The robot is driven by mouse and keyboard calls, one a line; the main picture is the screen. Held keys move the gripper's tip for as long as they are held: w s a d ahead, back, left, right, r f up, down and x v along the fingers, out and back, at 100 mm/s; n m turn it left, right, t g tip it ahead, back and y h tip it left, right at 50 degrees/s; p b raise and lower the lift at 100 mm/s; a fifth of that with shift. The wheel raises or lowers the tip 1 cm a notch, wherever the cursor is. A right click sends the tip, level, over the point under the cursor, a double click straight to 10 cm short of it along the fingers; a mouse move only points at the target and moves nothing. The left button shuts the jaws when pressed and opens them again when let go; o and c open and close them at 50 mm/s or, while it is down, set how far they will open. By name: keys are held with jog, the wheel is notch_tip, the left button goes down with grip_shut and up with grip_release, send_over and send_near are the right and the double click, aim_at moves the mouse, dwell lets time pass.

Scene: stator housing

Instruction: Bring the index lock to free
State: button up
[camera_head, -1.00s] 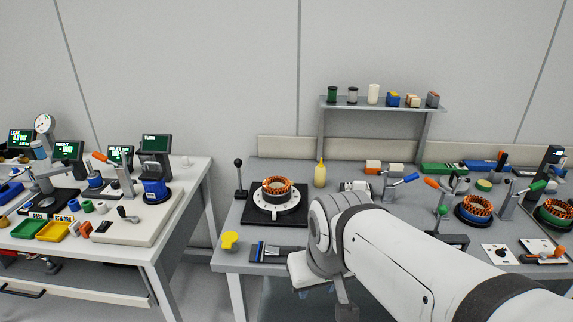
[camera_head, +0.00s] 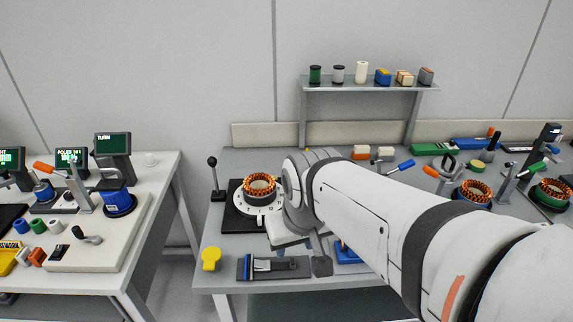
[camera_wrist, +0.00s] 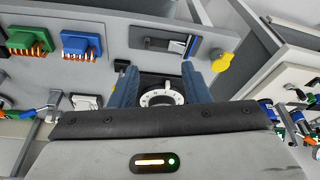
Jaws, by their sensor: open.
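A stator with copper windings (camera_head: 260,185) sits on a white numbered index dial (camera_head: 256,208) on a black base plate (camera_head: 232,222). A lever with a black ball knob (camera_head: 212,161) stands upright on a small dark base at the plate's back left corner. It may be the index lock; no label on it is readable. In the wrist view, my gripper (camera_wrist: 158,68) is open, its two blue fingers apart and empty. Part of the dial (camera_wrist: 158,96) shows between them; the palm hides the rest.
A yellow knob-like piece (camera_head: 211,257) and a dark fixture (camera_head: 272,267) lie at the bench's front edge. Blue (camera_wrist: 82,44) and green (camera_wrist: 28,41) parts with copper pins show in the wrist view. A shelf (camera_head: 368,87) stands behind. A gap separates the left table (camera_head: 168,190).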

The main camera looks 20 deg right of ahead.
jog(key=w+d+f+m+h+b, duration=0.1)
jog(key=w+d+f+m, duration=0.35)
jog(key=w+d, duration=1.05)
jog(key=shift+n+t, duration=0.4)
jog(key=shift+n, duration=0.25)
jog(key=shift+w+a+f+b, duration=0.25)
jog(key=shift+w+f+b, duration=0.55)
jog(key=shift+f, duration=0.65)
jog(key=shift+w+a+f+b, duration=0.2)
jog(key=shift+w+f+b, duration=0.55)
jog(key=shift+f, duration=0.7)
jog(key=shift+w+a+f+b, duration=0.25)
jog(key=shift+w+f+b, duration=0.55)
jog(key=shift+f, duration=0.65)
jog(key=shift+w+f+b, duration=0.2)
jog(key=shift+f+b, duration=0.05)
jog(key=shift+b, duration=0.05)
